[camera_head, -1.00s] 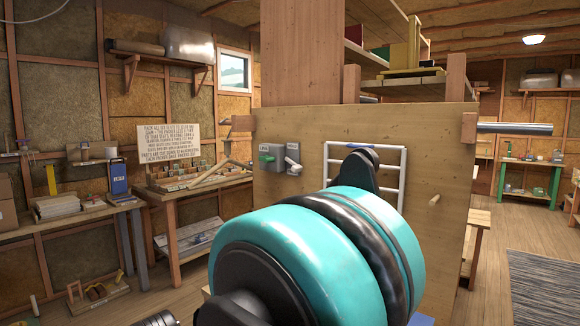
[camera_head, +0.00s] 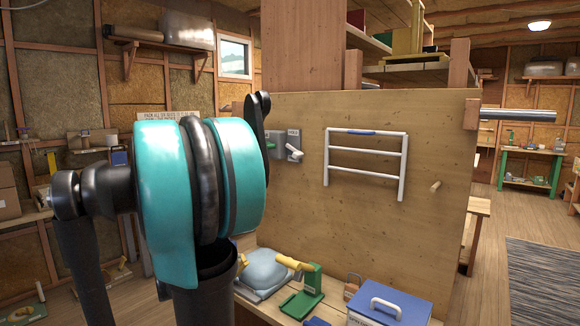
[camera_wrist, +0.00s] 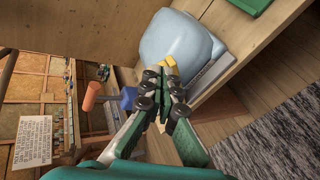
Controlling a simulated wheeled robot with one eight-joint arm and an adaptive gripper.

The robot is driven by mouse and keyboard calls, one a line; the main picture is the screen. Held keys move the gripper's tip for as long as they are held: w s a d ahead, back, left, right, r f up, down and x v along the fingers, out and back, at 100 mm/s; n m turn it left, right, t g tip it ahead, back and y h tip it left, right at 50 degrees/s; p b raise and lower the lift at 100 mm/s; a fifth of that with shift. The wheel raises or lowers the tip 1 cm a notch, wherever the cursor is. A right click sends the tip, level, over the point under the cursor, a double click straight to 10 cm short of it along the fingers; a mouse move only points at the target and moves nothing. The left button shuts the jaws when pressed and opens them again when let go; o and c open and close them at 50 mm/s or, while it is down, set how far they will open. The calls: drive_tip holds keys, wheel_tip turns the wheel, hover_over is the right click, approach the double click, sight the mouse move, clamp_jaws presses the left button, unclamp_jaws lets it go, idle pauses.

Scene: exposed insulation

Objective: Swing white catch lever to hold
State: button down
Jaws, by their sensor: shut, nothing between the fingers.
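The white catch lever (camera_head: 294,151) is on a small grey plate on the upright plywood panel, just right of my arm in the head view. A small label sits above it, too small to read surely. Beside it, a grey block (camera_head: 275,146) is partly covered by my arm. I cannot make out the lever in the wrist view. My gripper (camera_wrist: 163,90) shows in the wrist view with its dark fingertips together and nothing between them. In the head view, my arm hides the gripper.
A white rail frame (camera_head: 366,158) and a wooden peg (camera_head: 435,186) are on the panel (camera_head: 300,220).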

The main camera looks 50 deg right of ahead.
sight(292, 151)
drive_tip(key=w+d+r+n+g+h, duration=0.2)
drive_tip(key=d+r+n+h, duration=0.5)
drive_tip(key=d+r, duration=1)
wheel_tip(292, 151, up, 3)
drive_tip(key=shift+w+f+g+h, duration=0.15)
drive_tip(key=shift+w+g+h, duration=0.3)
drive_tip(key=shift+h, duration=0.65)
drive_tip(key=shift+s, duration=0.1)
drive_tip(key=s+d+r, duration=0.2)
drive_tip(key=d+r, duration=0.3)
drive_tip(key=d, duration=0.5)
drive_tip(key=shift+r, duration=0.4)
